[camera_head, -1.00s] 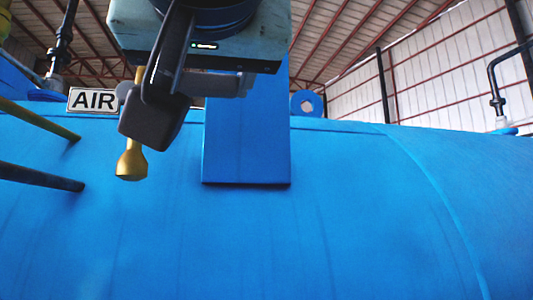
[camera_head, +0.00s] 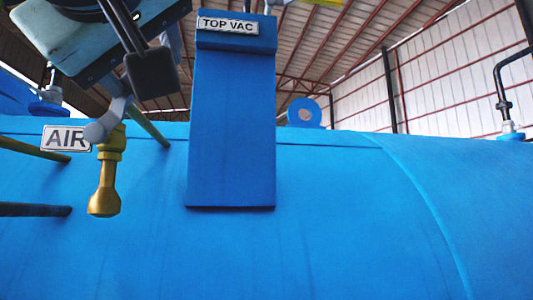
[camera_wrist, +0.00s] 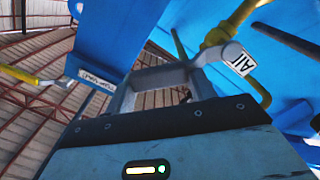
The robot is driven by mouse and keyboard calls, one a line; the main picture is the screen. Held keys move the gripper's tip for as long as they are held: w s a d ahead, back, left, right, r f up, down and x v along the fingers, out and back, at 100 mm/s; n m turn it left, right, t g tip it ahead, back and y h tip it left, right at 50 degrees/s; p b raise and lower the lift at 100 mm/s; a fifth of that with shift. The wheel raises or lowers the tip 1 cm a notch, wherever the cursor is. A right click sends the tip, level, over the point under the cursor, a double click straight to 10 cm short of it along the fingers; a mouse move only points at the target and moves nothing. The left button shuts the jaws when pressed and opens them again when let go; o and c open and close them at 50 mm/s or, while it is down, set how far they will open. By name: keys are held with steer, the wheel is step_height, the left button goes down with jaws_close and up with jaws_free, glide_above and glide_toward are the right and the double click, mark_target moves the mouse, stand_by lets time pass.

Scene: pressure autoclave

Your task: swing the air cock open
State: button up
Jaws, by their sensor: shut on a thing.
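The air cock (camera_head: 106,180) is a brass valve hanging in front of the blue vessel, beside the white AIR label (camera_head: 66,138). Its grey lever (camera_head: 118,106) runs from a round grey hub up to the right, toward my gripper. My gripper (camera_head: 150,76) is at the upper left in the head view, shut on the lever; its dark pad hides part of the grip. In the wrist view the grey lever (camera_wrist: 201,62) and hub meet the brass body (camera_wrist: 220,35), above my gripper's teal housing.
A blue upright post (camera_head: 232,130) with a TOP VAC label (camera_head: 228,25) stands just right of my gripper. A yellow pipe (camera_head: 30,150) and a dark pipe (camera_head: 35,210) run in at left. The vessel (camera_head: 340,230) at right is clear.

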steer(key=a+n+p, duration=0.1)
steer(key=a+r+n+p, duration=0.1)
steer(key=shift+s+r+n, duration=0.25)
steer(key=shift+r+n, duration=0.05)
steer(key=shift+n, duration=0.1)
steer(key=a+n+p, duration=0.2)
steer(key=n, duration=0.1)
steer(key=a+n+p, duration=0.1)
steer(key=p, duration=0.1)
steer(key=shift+s+r+n, duration=0.25)
steer(key=shift+s+n, duration=0.05)
steer(key=shift+s, duration=0.1)
steer(key=shift+s+a+f+n+p, duration=0.1)
steer(key=shift+a+f+n+p, duration=0.05)
steer(key=shift+a+n+p, duration=0.35)
steer(key=o, duration=1.1)
steer(key=shift+f, duration=0.1)
